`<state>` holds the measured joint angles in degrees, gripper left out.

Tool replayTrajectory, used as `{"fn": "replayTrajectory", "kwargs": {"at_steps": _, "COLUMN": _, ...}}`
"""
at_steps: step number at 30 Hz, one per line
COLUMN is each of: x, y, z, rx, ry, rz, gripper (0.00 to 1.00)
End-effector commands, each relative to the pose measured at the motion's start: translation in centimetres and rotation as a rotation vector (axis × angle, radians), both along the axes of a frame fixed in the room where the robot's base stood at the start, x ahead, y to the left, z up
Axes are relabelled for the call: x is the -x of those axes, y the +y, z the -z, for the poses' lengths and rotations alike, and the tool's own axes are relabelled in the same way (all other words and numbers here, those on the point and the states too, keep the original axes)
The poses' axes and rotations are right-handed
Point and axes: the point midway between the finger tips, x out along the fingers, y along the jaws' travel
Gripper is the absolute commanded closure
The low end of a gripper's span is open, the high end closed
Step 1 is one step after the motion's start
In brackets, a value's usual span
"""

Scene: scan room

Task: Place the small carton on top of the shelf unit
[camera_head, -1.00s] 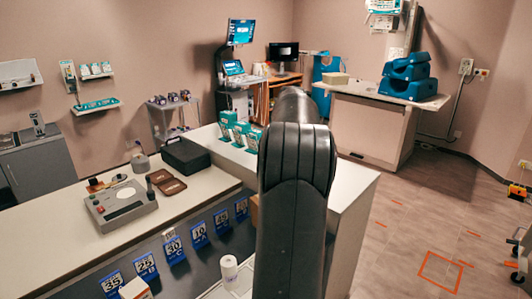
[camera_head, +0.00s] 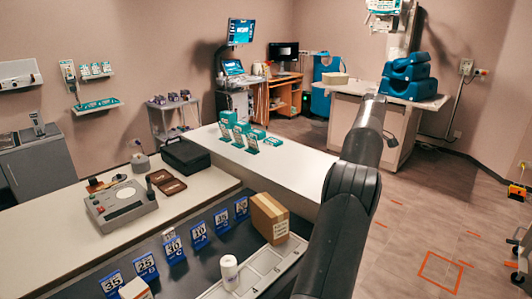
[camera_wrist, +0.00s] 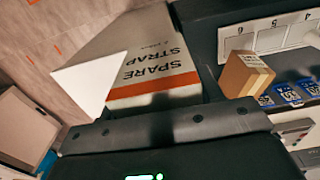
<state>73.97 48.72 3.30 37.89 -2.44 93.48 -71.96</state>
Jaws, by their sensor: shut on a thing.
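My gripper (camera_wrist: 165,128) is shut on a white carton (camera_wrist: 150,65) with an orange stripe and the words SPARE STRAP. It shows in the wrist view, tilted and held out in front of the jaws. In the head view my arm hides the gripper and this carton. A brown carton (camera_head: 268,218) with a pale label stands on the dark counter surface, and it also shows in the wrist view (camera_wrist: 246,74), apart from my gripper. A grey open shelf unit (camera_head: 158,126) with small dark items on top stands at the back wall; I cannot tell whether it is the task's.
Blue number cards (camera_head: 198,236) and a white roll (camera_head: 229,270) stand near the numbered strip (camera_head: 268,271). Teal boxes (camera_head: 238,133) stand on the white counter (camera_head: 285,170). Teal cushions (camera_head: 408,78) are stacked at the back right.

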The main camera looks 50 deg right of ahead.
Motion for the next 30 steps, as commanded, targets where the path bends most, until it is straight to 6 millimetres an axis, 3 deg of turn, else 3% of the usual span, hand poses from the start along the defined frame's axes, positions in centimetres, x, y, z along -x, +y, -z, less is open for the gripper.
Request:
{"fn": "replayTrajectory", "kwargs": {"at_steps": 9, "x": 0.0, "y": 0.1, "z": 3.1, "rx": 0.0, "ry": 0.001, "rz": 0.001, "gripper": 0.65}}
{"fn": "replayTrajectory", "kwargs": {"at_steps": 13, "x": -0.9, "y": 0.0, "z": 4.2, "rx": 0.0, "ry": 0.001, "rz": -0.001, "gripper": 0.65}}
{"fn": "replayTrajectory", "kwargs": {"at_steps": 24, "x": -9.0, "y": -0.3, "z": 9.1, "rx": 0.0, "ry": 0.0, "rz": -0.003, "gripper": 0.65}}
{"fn": "replayTrajectory", "kwargs": {"at_steps": 30, "x": -11.3, "y": -0.5, "z": 10.5, "rx": 0.001, "ry": 0.0, "rz": 0.0, "gripper": 0.65}}
